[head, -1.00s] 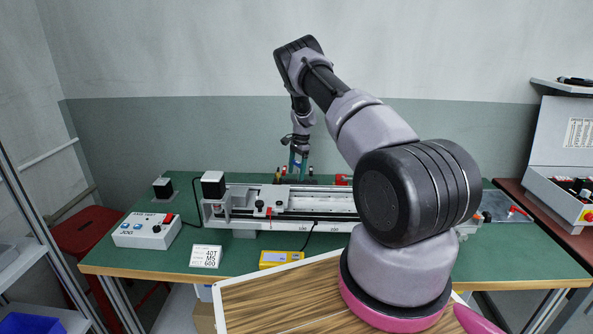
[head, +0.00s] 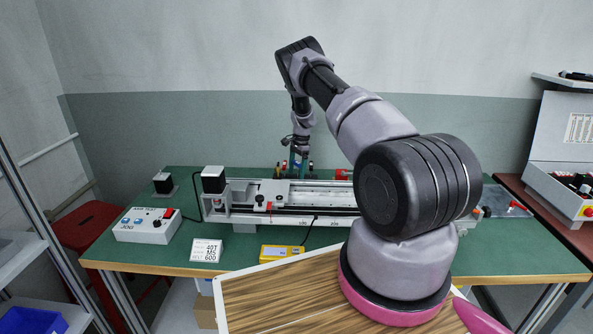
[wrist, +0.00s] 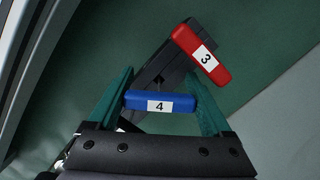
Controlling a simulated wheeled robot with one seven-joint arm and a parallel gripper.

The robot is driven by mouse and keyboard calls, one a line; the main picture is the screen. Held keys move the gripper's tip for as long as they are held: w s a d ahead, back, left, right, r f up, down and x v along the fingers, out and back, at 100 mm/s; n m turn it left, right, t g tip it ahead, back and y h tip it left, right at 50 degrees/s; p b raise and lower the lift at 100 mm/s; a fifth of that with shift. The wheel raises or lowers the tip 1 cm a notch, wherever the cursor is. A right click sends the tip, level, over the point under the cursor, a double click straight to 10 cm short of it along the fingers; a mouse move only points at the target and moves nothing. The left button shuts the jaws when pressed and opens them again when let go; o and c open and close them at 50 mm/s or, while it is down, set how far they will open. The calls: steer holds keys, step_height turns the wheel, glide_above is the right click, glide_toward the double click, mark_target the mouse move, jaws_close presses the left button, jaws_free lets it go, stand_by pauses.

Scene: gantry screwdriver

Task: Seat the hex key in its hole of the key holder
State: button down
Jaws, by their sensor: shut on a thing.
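My gripper (wrist: 161,88) has two teal fingers, shut on a blue handle marked 4 (wrist: 160,102), which looks like the hex key's handle. The key's shaft is hidden below the handle. A dark bar, seemingly the key holder (wrist: 150,84), runs diagonally beneath and carries a red handle marked 3 (wrist: 200,55) just beyond the right finger. The blue handle is over or at the near part of this bar; I cannot tell whether its shaft is in a hole. In the head view my gripper (head: 298,165) is low behind the gantry rail.
The white gantry rail (head: 330,208) lies across the green bench (head: 140,256), in front of my gripper. Small upright tools (head: 278,172) stand close to the fingers. A control box (head: 146,226), a sign (head: 206,250) and a yellow device (head: 281,253) sit nearer the front.

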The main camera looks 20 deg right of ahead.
jaws_free()
steer(key=shift+f, duration=0.1)
steer(key=s+a+r+n+t, duration=0.1)
steer(key=s+r, duration=0.1)
steer(key=r, duration=1.2)
steer(key=s+r+n+t, duration=0.1)
steer(key=s+r, duration=0.1)
steer(key=r, duration=1.3)
steer(key=s+a+r+n+t+y, duration=0.15)
steer(key=s+a+r, duration=0.25)
steer(key=s+r, duration=0.8)
steer(key=s+a+r+n+t, duration=0.1)
steer(key=s+a+r+n, duration=0.1)
steer(key=s, duration=0.7)
steer(key=s+a+r+n+t+h, duration=0.1)
steer(key=s+a+r+n, duration=0.2)
steer(key=s, duration=0.7)
steer(key=s+a+r+n+t, duration=0.2)
steer(key=s+r, duration=0.1)
steer(key=s, duration=0.7)
steer(key=shift+a+r, duration=0.15)
steer(key=shift+r, duration=0.05)
